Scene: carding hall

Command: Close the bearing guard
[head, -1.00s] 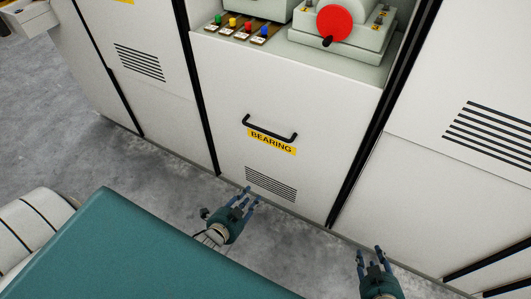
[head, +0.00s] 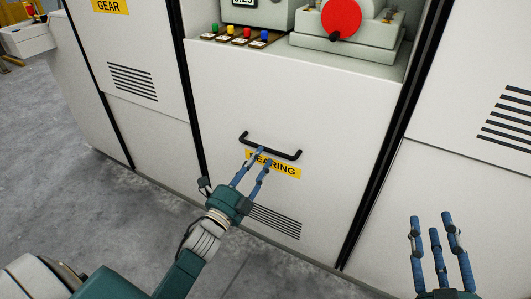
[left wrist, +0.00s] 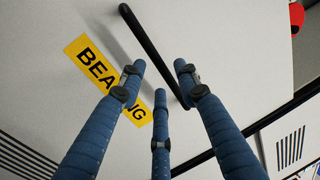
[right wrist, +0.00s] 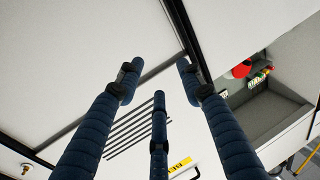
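The bearing guard (head: 300,105) is a white panel with a black bar handle (head: 270,148) and a yellow BEARING label (head: 287,170). An opening above its top edge shows the machinery. My left gripper (head: 260,158) is open in front of the label, just below the handle, and hides part of the lettering. In the left wrist view the handle (left wrist: 150,45) runs slantwise just beyond the spread fingertips; I cannot tell whether they touch it. My right gripper (head: 432,222) is open and empty, right of the guard, in front of the neighbouring panel.
A red disc (head: 341,17) and a row of coloured knobs (head: 236,37) sit in the opening above the guard. A GEAR panel (head: 130,50) stands to the left and a slatted panel (head: 480,110) to the right. Grey floor (head: 60,160) lies free at the left.

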